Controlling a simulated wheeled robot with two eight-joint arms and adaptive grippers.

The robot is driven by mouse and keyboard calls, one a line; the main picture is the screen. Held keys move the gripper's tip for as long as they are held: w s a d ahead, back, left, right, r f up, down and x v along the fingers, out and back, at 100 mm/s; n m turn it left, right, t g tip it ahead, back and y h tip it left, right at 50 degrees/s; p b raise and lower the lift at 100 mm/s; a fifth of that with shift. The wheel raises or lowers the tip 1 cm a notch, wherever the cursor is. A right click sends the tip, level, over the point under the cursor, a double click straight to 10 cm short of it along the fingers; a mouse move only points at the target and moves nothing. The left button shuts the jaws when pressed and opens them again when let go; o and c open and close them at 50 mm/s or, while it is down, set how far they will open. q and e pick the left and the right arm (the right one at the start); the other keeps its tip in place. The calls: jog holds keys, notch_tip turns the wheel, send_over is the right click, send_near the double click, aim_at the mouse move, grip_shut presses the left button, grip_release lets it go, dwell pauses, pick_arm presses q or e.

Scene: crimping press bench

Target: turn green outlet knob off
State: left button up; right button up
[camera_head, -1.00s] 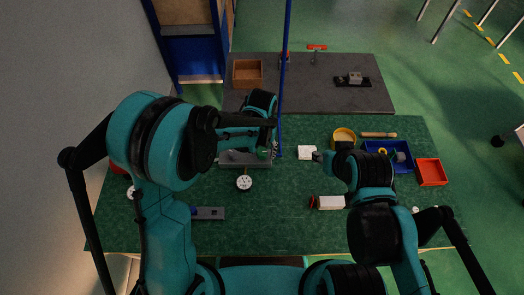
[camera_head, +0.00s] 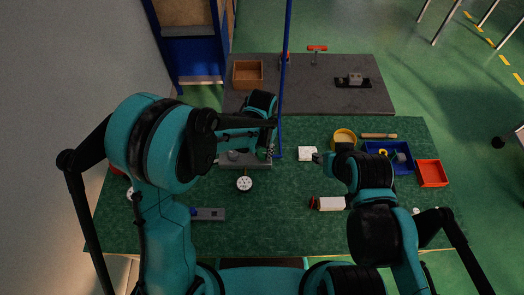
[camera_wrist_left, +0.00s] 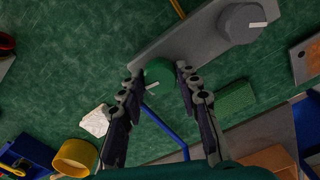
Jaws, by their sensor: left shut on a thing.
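The green outlet knob (camera_wrist_left: 158,70) sits on a grey bar-shaped panel (camera_wrist_left: 183,42), with a white pointer mark on its near side. A larger grey knob (camera_wrist_left: 240,22) with a white mark sits further along the panel. My left gripper (camera_wrist_left: 158,77) has one finger on each side of the green knob and is shut on it. In the head view the left gripper (camera_head: 268,150) is at the panel's right end and mostly hides the green knob. My right gripper (camera_head: 320,157) hangs above the table beside a white block; its fingers are too small to read.
A blue post (camera_head: 284,90) rises close to the left gripper. A round white gauge (camera_head: 244,184) lies in front of the panel. A yellow cup (camera_head: 343,135), a blue bin (camera_head: 402,165) and a red tray (camera_head: 432,173) are at the right. The front middle is mostly clear.

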aim_at(262, 152)
pick_arm(q)
jog(key=m, duration=0.4)
jog(key=shift+b, duration=0.3)
jog(key=m, duration=0.8)
jog(key=shift+m+b, duration=0.3)
jog(key=shift+m, duration=1.9)
jog(key=o, duration=1.2)
jog(key=shift+c, duration=0.2)
notch_tip(262, 152, up, 12)
